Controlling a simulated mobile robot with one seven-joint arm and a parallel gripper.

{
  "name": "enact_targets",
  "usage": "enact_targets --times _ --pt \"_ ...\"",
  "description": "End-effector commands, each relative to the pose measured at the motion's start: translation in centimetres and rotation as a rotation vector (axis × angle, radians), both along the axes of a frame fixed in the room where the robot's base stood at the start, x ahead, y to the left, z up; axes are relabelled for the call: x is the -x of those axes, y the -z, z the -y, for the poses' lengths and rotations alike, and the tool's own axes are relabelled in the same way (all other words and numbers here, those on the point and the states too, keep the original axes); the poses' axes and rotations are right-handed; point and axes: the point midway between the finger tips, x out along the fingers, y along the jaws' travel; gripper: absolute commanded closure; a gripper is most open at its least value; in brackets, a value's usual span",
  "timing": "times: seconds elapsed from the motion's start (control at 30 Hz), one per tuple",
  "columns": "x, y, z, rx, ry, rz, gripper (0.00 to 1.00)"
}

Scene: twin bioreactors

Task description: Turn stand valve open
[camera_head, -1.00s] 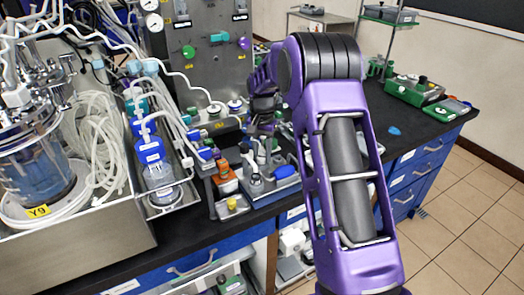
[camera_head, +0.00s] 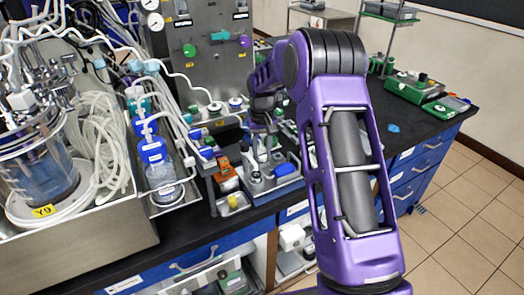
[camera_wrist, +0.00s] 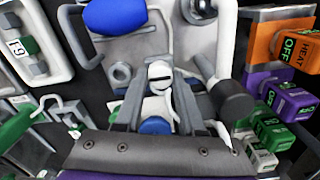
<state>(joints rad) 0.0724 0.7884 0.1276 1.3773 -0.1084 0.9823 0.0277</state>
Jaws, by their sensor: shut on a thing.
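In the wrist view, my gripper (camera_wrist: 160,102) has its two grey fingers closed on a small white upright part with a dark band, which looks like the stand valve (camera_wrist: 158,72). A blue round part (camera_wrist: 155,126) shows between the fingers, nearer the camera. The fingers partly hide the valve's sides, and I cannot tell its turn angle. In the head view, my gripper (camera_head: 264,122) is low over the bench behind the grey stand tray, and its fingertips and the valve are hard to make out.
A dark round knob (camera_wrist: 234,100) is close right of my fingers. Orange HEAT (camera_wrist: 288,42) and purple (camera_wrist: 278,93) blocks marked OFF stand farther right. A blue oval part (camera_wrist: 114,16) lies beyond. The glass vessel (camera_head: 40,165) and tubing fill the left; the bench's right end is clearer.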

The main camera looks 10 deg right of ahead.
Motion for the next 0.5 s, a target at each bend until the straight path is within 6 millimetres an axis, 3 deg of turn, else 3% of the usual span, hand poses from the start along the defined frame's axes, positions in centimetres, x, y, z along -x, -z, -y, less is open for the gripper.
enact_targets --times 0.47,0.5 --pt "0.06 0.06 -0.02 0.0 -0.017 -0.002 1.0" --pt "0.06 0.06 -0.02 0.0 -0.016 -0.002 0.6"
